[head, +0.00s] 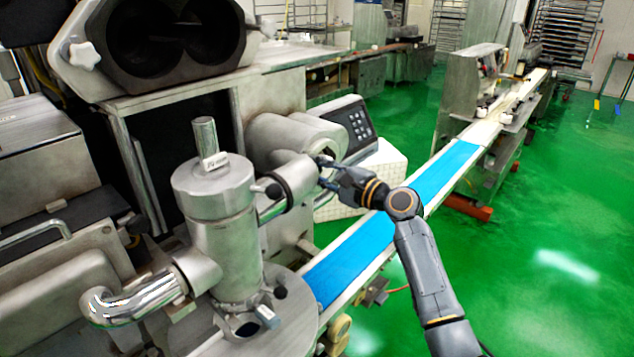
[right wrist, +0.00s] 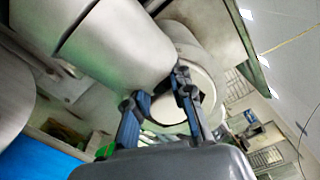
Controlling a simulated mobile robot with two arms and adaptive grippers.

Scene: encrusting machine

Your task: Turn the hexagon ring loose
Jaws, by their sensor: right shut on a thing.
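The hexagon ring appears to be the metal collar (head: 296,180) on the short side pipe of the upright steel cylinder (head: 222,235). Its six-sided shape is not clear from here. My right gripper (head: 322,172) reaches it from the right, with its fingers at the collar's right edge, and is shut on it. In the right wrist view, the blue-padded fingers (right wrist: 162,88) are at the end of a large smooth metal body (right wrist: 120,45). The exact contact is partly hidden. My left gripper is not in view.
A blue conveyor belt (head: 350,262) runs below my right arm toward the back right. A keypad panel (head: 357,124) and a larger metal barrel (head: 290,138) stand close behind the gripper. A curved chrome pipe (head: 125,305) is at lower left.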

